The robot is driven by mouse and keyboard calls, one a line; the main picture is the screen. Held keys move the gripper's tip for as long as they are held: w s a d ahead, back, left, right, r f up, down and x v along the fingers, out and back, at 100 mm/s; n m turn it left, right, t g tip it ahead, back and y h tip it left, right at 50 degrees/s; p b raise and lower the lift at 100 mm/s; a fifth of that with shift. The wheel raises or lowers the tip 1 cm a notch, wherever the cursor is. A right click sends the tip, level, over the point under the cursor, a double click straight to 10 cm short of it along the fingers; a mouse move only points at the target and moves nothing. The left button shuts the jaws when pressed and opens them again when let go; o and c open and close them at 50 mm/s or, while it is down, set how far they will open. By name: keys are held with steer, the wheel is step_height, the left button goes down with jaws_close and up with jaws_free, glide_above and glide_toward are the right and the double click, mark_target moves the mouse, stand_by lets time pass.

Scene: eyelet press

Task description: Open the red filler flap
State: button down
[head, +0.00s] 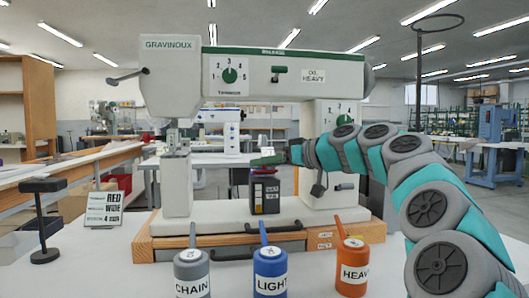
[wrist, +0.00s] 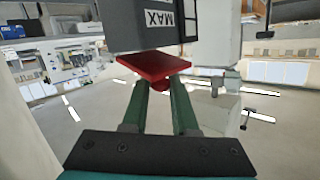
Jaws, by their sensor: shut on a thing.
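The red filler flap (wrist: 155,63) is a flat red plate at the end of a dark grey tank (wrist: 135,30) with a white MAX label in the wrist view. In the head view the tank (head: 263,195) stands upright under the machine's arm, with a little red (head: 266,170) at its top. My gripper (head: 264,160) reaches in from the right just above the tank. In the wrist view its two green fingers (wrist: 160,85) meet the flap's edge and are shut on it. I cannot tell how far the flap is lifted.
The large white-and-green machine (head: 180,85) overhangs the tank. Grey (head: 192,272), blue (head: 270,272) and orange (head: 352,268) labelled canisters stand in front. A sign card (head: 103,209) and a black stand (head: 43,215) are at left. White tabletop is clear between them.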

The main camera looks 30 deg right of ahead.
steer(key=shift+w+d+r+m+g+p, duration=0.15)
steer(key=shift+r+m+g+p, duration=0.15)
steer(key=shift+p, duration=0.3)
steer(key=shift+w+a+r+m+g+p, duration=0.1)
steer(key=shift+w+r+m+g+p, duration=0.1)
steer(key=shift+r+g+p, duration=0.3)
steer(key=p, duration=0.3)
steer(key=shift+w+d+m+g, duration=0.15)
steer(key=shift+w+m+g, duration=0.1)
steer(key=shift+m+g, duration=0.15)
steer(key=shift+w+f+g+p, duration=0.15)
steer(key=shift+g+p, duration=0.25)
steer(key=shift+p, duration=0.2)
steer(key=shift+f, duration=0.15)
steer(key=c, duration=0.7)
jaws_free()
steer(key=shift+r, duration=1.75)
steer(key=s+a+b, duration=0.1)
steer(key=s, duration=0.4)
steer(key=s+a+r+b, duration=0.1)
steer(key=s+a, duration=0.1)
steer(key=s, duration=0.3)
steer(key=s+a, duration=0.1)
steer(key=s, duration=0.4)
steer(key=shift+s+a+r+b, duration=0.15)
steer(key=shift+s+r+b, duration=0.1)
steer(key=shift+b, duration=0.15)
